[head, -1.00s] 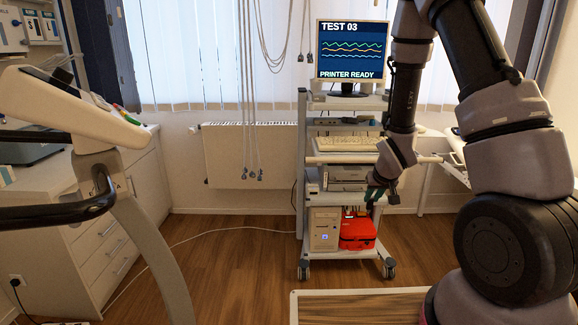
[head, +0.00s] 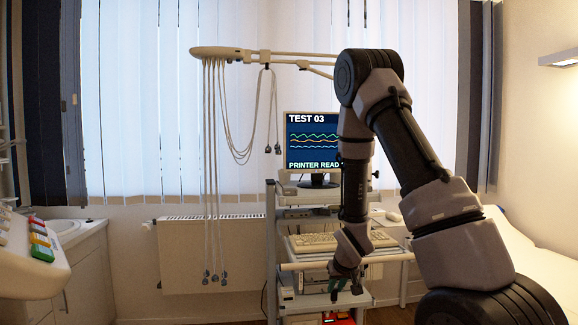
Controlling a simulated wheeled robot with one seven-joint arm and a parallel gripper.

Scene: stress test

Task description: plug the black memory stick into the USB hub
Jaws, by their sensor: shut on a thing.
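My gripper (head: 346,290) is at the right front of the cart, by the shelf below the keyboard. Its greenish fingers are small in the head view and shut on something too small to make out. I cannot pick out the black memory stick. I cannot identify the USB hub for certain either. The cart (head: 271,250) carries a monitor (head: 312,140) reading TEST 03, with small devices (head: 305,212) on the shelf under it. My forearm and wrist cover part of the cart's right side.
A keyboard (head: 312,242) lies on the middle shelf, above a grey device (head: 308,281). Cables (head: 211,180) hang from an overhead arm (head: 228,53) left of the cart. A console with coloured keys (head: 40,243) stands at left. A white couch (head: 535,262) is at right.

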